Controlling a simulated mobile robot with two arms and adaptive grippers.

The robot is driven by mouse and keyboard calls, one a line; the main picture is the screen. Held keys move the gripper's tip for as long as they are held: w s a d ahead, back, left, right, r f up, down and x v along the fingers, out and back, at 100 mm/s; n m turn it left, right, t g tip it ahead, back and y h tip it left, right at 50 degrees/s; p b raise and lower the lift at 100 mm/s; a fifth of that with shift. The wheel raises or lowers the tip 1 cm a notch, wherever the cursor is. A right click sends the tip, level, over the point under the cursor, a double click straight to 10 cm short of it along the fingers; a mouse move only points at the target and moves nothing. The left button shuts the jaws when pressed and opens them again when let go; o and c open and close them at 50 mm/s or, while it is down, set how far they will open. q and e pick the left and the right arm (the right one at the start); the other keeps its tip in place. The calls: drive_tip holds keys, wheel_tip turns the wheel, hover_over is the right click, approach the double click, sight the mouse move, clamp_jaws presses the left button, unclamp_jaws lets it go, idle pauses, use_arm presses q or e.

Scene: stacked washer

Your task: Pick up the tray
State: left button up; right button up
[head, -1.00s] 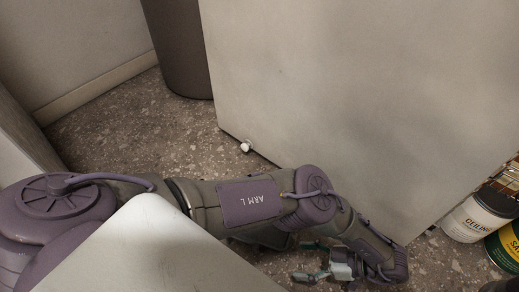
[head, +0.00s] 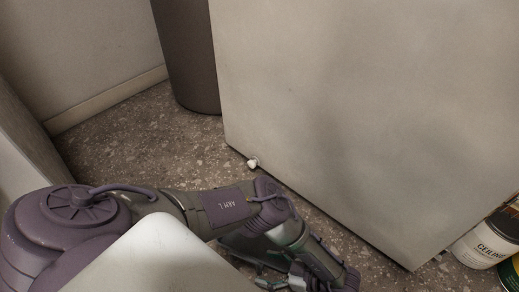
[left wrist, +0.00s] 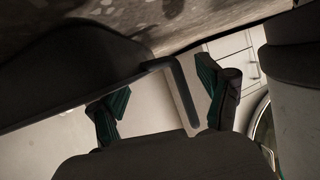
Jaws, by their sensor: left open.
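No tray can be made out with certainty in the head view. My left gripper (head: 275,283) is low at the bottom edge of the head view, close to the floor and partly cut off. In the left wrist view its two green-padded fingers (left wrist: 163,88) stand apart. A thin dark bent bar (left wrist: 183,92) shows between the fingers, next to a large dark flat shape (left wrist: 70,75); I cannot tell whether these belong to the tray. No grip on anything is visible. My right gripper is not in view.
A large pale appliance side panel (head: 370,110) with a small white foot (head: 252,163) stands beyond my left arm. A dark bin (head: 186,60) is behind it. A paint can (head: 485,240) stands at the right. A pale panel (head: 150,262) fills the lower-left foreground. Speckled floor (head: 140,145) is clear at left.

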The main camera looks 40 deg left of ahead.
use_arm(q)
drive_tip(key=shift+x, duration=0.9)
drive_tip(key=shift+c, duration=0.3)
drive_tip(key=shift+r, duration=0.1)
drive_tip(key=c, duration=1.2)
drive_tip(key=shift+c, duration=0.2)
